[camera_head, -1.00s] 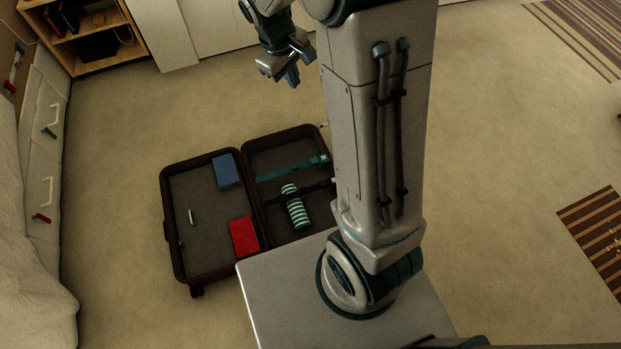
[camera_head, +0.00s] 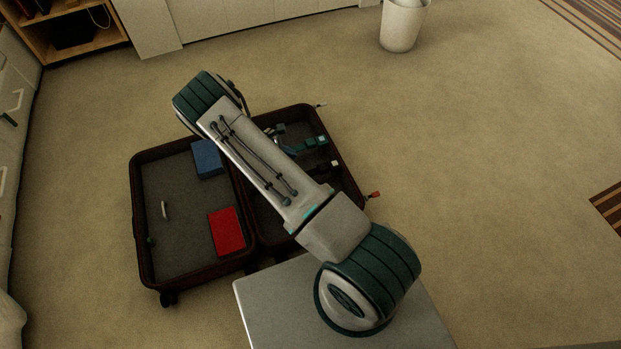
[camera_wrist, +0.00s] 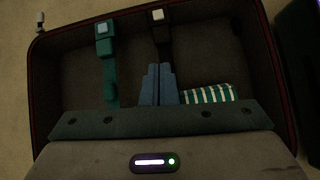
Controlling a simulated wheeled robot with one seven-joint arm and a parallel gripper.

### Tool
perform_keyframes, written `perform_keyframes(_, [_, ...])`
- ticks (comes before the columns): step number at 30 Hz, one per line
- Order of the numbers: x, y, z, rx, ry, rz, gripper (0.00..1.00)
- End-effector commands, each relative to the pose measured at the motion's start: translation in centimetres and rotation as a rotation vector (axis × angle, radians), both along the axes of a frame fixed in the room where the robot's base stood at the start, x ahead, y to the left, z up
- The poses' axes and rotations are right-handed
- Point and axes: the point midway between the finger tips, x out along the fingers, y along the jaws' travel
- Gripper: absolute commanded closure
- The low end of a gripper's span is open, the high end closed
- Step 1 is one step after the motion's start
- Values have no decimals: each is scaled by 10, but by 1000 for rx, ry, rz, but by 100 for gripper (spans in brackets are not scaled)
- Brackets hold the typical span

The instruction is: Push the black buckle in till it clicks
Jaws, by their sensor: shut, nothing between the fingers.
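The black buckle (camera_wrist: 160,28) has a pale button and sits on a dark strap near the suitcase wall in the wrist view. It also shows in the head view (camera_head: 333,163). My gripper (camera_wrist: 158,68) has its blue fingers together, empty, over the suitcase's right half. In the wrist picture its tips are just below the buckle, in line with it; I cannot tell their height above it. The fingers hide part of the dark strap. Whether the buckle is fully latched cannot be told. The open suitcase (camera_head: 136,215) lies on the floor.
A teal buckle (camera_wrist: 104,38) on a teal strap is left of the black one. A striped roll (camera_wrist: 212,94) lies right of my fingers. A blue box (camera_head: 207,158) and red box (camera_head: 227,231) are in the left half. A white bin (camera_head: 402,27) stands far off.

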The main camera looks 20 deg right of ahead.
Motion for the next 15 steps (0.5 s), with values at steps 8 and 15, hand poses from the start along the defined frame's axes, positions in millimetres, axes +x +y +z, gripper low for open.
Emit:
perform_keyframes(8, [-5,-7,-65,-49,64,95,100])
perform_keyframes(15, [-6,-31,-91,-49,68,95,100])
